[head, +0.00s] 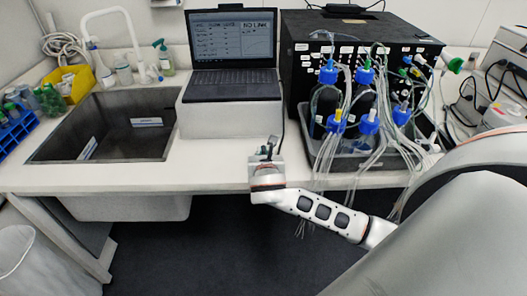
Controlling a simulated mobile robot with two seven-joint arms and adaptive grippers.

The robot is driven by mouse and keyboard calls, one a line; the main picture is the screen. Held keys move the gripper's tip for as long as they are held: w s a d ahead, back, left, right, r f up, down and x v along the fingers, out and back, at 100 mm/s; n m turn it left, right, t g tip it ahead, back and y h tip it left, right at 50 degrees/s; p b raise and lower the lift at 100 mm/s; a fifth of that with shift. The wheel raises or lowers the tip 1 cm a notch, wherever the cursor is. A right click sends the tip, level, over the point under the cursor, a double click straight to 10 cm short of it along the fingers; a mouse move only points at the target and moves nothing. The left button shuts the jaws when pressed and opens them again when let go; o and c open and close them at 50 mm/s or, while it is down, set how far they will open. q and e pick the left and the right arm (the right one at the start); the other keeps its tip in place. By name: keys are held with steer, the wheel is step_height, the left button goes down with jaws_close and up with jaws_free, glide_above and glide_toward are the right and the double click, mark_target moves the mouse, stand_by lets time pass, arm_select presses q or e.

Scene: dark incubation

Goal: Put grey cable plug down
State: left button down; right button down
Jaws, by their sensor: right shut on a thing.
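My right gripper (266,155) is at the front edge of the white bench, between the sink and the tray of bottles. It is small in the head view and seen from behind. It is shut on the grey cable plug (271,142), which shows only as a small grey shape at the fingertips. A thin dark cable (283,122) runs up from there toward the gap between the laptop stand and the black box. I cannot tell whether the plug touches the bench top. My left gripper is not in view.
A laptop (232,50) stands on a white block (215,117) behind the gripper. A tray (347,162) of blue-capped bottles with many loose tubes is close on the right, before a black box (300,60). The sink (60,140) is left. Bare bench (215,165) lies left of the gripper.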

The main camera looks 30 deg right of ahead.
steer(key=shift+s+a+f, duration=0.1)
steer(key=shift+f, duration=0.45)
steer(key=c, duration=2.1)
jaws_free()
steer(key=shift+c, duration=0.2)
steer(key=shift+f, duration=0.1)
steer(key=shift+s+f, duration=0.1)
steer(key=shift+r, duration=0.5)
steer(key=v, duration=1.2)
steer(key=shift+r, duration=0.4)
